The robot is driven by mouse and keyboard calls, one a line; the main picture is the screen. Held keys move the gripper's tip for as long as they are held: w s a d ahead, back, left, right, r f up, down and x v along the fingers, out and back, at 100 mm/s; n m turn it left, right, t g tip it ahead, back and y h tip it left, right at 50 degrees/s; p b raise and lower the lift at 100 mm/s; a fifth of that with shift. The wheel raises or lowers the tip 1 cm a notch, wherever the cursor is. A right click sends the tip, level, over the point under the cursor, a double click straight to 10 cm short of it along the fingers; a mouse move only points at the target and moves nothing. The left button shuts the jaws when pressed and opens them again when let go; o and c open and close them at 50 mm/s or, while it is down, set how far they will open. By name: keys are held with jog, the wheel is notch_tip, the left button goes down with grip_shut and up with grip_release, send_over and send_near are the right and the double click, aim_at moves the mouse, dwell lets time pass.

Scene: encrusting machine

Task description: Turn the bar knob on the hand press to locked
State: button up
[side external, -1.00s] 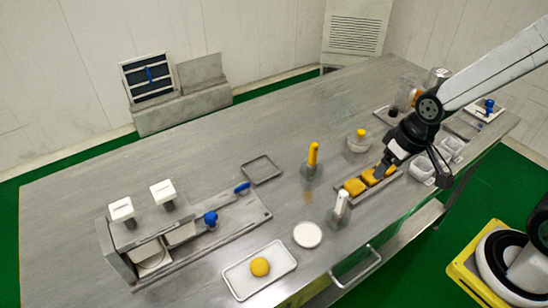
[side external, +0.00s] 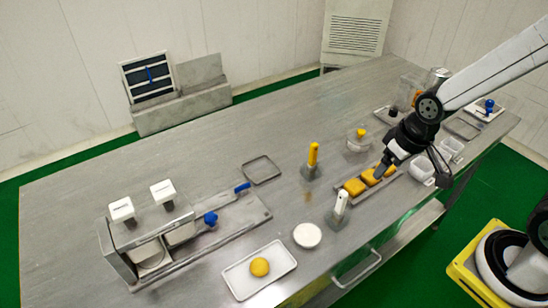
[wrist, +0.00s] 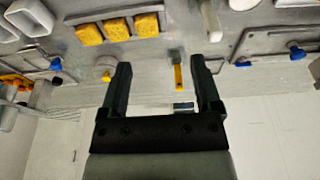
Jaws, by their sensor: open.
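No part is marked as the hand press, and I cannot tell for certain which blue part is its bar knob. A blue knob (side external: 210,218) and a blue handle (side external: 242,187) sit on the long metal base of the machine (side external: 118,238) at the left. Another blue knob (side external: 489,104) stands on a small plate at the far right, beyond my arm. My gripper (side external: 410,172) is over the right part of the table, by the yellow blocks, away from these blue parts. In the wrist view my gripper (wrist: 160,68) is open with nothing between its fingers.
Yellow blocks (side external: 355,187) lie in a narrow tray near my gripper. A yellow-handled tool (side external: 313,155) and a white-handled tool (side external: 341,203) stand upright nearby. The back-left table is clear.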

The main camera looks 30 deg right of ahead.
jog(key=shift+c, duration=0.6)
jog(key=n+g, duration=0.3)
jog(key=n, duration=1.5)
send_near(243, 189)
jog(key=shift+d+f, duration=0.1)
jog(key=shift+d, duration=0.2)
jog(key=shift+a+f, duration=0.15)
jog(key=shift+a, duration=0.1)
jog(key=shift+f, duration=0.15)
jog(key=shift+f, duration=3.75)
